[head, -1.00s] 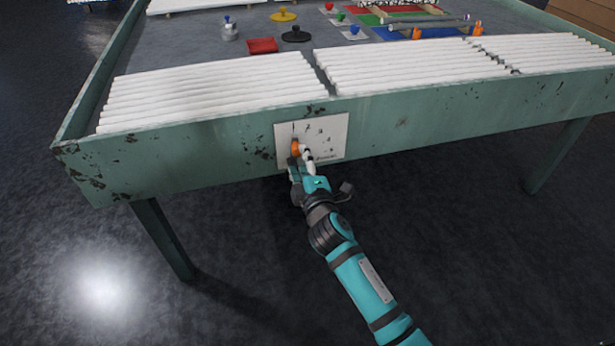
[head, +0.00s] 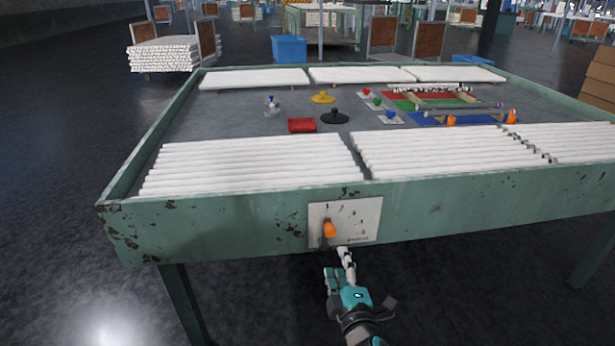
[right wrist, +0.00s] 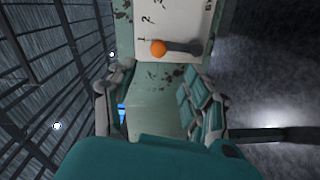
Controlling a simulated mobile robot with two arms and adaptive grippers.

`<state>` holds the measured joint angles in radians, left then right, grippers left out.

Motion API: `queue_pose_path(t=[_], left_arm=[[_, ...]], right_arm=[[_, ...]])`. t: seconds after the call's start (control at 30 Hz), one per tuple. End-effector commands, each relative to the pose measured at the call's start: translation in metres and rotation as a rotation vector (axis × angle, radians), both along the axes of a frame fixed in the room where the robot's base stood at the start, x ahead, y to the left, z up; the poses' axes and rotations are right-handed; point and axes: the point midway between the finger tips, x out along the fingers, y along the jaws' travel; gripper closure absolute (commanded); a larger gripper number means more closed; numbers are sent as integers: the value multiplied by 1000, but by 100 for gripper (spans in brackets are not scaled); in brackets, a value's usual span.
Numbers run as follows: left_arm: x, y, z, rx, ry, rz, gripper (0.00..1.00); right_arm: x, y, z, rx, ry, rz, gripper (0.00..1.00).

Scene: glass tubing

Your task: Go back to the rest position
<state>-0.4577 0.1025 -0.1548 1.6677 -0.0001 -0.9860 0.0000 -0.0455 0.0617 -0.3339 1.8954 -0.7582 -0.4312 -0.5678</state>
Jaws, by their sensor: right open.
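My right gripper (head: 340,265) is open and empty, below and in front of the white panel (head: 365,212) on the table's front side. An orange knob (head: 329,230) sticks out from the panel, just above the gripper and apart from it. In the right wrist view, the orange knob (right wrist: 158,47) and the panel (right wrist: 183,18) lie ahead, beyond the open fingers (right wrist: 160,105). My left gripper is in neither view.
The green table (head: 230,224) has white tubes (head: 255,163) along its front edge. A red block (head: 301,125), a black disc (head: 334,117) and coloured pieces stand behind them. Dark floor (head: 60,200) is open at left. A blue bin (head: 289,49) stands beyond the table.

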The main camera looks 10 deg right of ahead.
Motion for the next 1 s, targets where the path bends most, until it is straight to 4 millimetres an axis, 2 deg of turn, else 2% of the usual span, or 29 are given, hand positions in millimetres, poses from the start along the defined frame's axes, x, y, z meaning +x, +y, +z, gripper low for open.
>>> queue_pose_path(t=[0.07, 0.13, 0.17, 0.27, 0.3, 0.4, 0.5, 0.6, 0.73, 0.9, 0.97, 1.0], left_arm=[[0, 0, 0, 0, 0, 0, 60], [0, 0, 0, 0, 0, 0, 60], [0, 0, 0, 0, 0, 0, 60], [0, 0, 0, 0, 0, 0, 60], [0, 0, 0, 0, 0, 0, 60], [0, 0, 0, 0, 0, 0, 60], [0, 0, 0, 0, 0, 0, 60], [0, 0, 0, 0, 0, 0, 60], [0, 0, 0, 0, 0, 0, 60], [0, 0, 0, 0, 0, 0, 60], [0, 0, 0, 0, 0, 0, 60], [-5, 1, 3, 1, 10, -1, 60]], right_arm=[[-3, -4, -14, 27, 37, -12, 49], [-9, -11, -38, 81, 106, -35, 49], [-14, -16, -53, 113, 146, -51, 49], [-39, -32, -114, 252, 318, -125, 49], [-52, -38, -141, 316, 396, -165, 49], [-95, -53, -204, 467, 585, -277, 49], [-141, -63, -256, 599, 749, -395, 49], [-183, -69, -292, 697, 874, -498, 49], [-231, -74, -325, 795, 1004, -619, 49], [-289, -77, -355, 897, 1144, -767, 49], [-310, -77, -364, 928, 1192, -820, 49], [-315, -77, -361, 933, 1202, -832, 49]])
